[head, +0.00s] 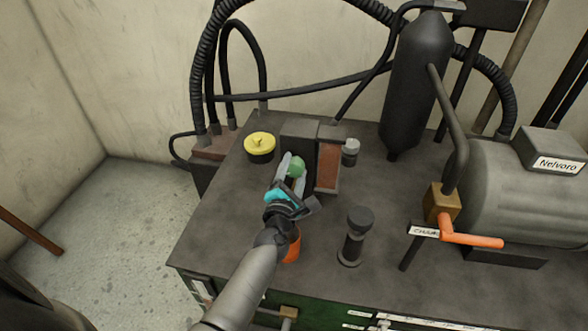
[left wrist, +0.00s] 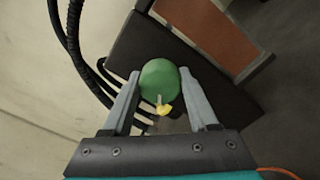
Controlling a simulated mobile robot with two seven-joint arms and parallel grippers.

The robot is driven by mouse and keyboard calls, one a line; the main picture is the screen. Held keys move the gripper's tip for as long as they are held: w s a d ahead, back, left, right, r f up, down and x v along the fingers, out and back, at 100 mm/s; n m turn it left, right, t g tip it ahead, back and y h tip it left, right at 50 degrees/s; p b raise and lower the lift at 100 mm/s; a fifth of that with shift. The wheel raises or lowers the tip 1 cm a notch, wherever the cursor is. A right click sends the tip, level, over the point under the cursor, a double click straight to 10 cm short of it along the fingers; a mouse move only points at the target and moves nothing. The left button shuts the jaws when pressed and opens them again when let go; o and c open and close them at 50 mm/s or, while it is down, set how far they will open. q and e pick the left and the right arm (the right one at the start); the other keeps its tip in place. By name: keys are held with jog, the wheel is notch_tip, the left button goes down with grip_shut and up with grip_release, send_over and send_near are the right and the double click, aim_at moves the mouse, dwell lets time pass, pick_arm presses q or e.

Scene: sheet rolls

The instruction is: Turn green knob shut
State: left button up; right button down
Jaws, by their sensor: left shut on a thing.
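The green knob (head: 297,168) is round and sits at the front of a dark block on the bench. In the left wrist view the green knob (left wrist: 160,86) lies between the two grey fingers. My left gripper (head: 290,171) reaches it from the front and is shut on it; the fingers (left wrist: 160,90) flank its left and right sides. The knob's back and its mount are hidden. My right gripper is in neither view.
A brown-faced panel (head: 328,167), a small grey-topped knob (head: 350,151) and a black post (head: 355,237) stand to the right. A grey tank (head: 510,190) with an orange lever (head: 470,239) is farther right. An orange object (head: 292,246) is partly behind my arm.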

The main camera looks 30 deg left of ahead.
pick_arm(q)
jog(key=c, duration=0.4)
jog(key=shift+m, duration=0.3)
jog(key=m+p, duration=0.2)
jog(key=m, duration=0.3)
jog(key=shift+r+m, duration=0.1)
jog(key=shift+m, duration=0.2)
jog(key=m+p, duration=0.1)
jog(key=m, duration=0.5)
jog(key=shift+p, duration=0.4)
jog(key=m+p, duration=0.1)
jog(key=m, duration=0.5)
jog(key=shift+m+p, duration=0.3)
jog(key=m+p, duration=0.1)
jog(key=m, duration=0.4)
jog(key=shift+m, duration=0.3)
jog(key=shift+f, duration=0.2)
